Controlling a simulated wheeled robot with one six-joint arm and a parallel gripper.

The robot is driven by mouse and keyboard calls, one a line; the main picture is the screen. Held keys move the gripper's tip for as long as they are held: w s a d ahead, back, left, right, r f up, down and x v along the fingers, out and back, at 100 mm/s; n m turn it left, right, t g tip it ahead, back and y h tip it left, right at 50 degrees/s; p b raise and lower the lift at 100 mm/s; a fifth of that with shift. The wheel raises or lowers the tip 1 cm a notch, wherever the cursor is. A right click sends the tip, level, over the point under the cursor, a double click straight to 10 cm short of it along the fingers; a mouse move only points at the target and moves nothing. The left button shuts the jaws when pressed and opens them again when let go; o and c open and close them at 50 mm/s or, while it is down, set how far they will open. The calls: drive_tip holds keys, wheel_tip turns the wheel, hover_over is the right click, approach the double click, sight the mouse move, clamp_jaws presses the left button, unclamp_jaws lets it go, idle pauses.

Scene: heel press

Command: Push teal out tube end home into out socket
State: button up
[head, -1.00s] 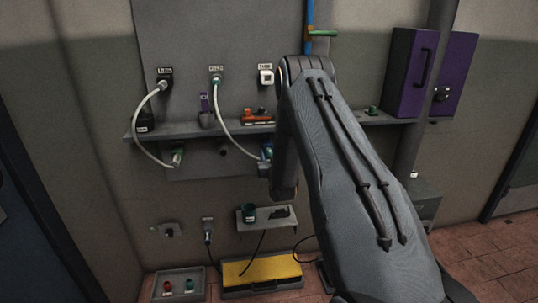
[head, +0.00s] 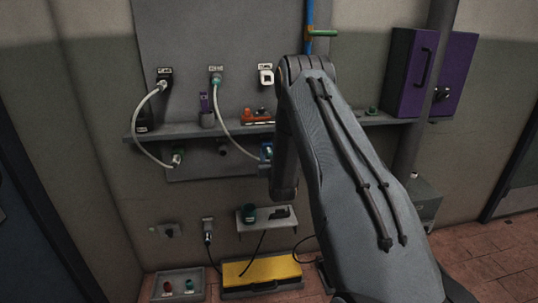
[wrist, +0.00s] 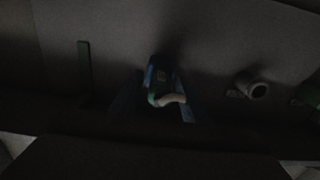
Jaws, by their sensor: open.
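The white tube (head: 224,122) runs from an upper port down to a blue socket block (head: 267,151), half hidden by my arm. In the dark wrist view the blue socket block (wrist: 157,74) is near the middle. A teal tube end (wrist: 152,98) lies at its lower edge, with the pale tube (wrist: 170,99) bending away to the right. How deep the end sits cannot be told. My gripper (wrist: 155,108) is open, its dim fingers spread either side of the tube end; contact is unclear. My arm hides it in the head view.
A second white tube (head: 142,130) loops at the left. An empty dark socket shows in the wrist view (wrist: 258,90), right of the block. The shelf (head: 375,119) holds an orange item (head: 257,115). A small shelf (head: 267,224) and a yellow-topped box (head: 261,272) are below.

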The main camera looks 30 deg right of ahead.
drive_tip(key=shift+c, duration=0.5)
clamp_jaws()
drive_tip(key=shift+s, duration=0.1)
drive_tip(key=shift+p+v, duration=1.45)
drive_tip(key=shift+v, duration=1.45)
drive_tip(key=w+a+b, duration=0.1)
drive_tip(key=w+a, duration=0.2)
drive_tip(key=a, duration=1.6)
drive_tip(key=shift+w, duration=0.25)
drive_tip(key=shift+d+b, duration=0.1)
drive_tip(key=shift+b, duration=0.2)
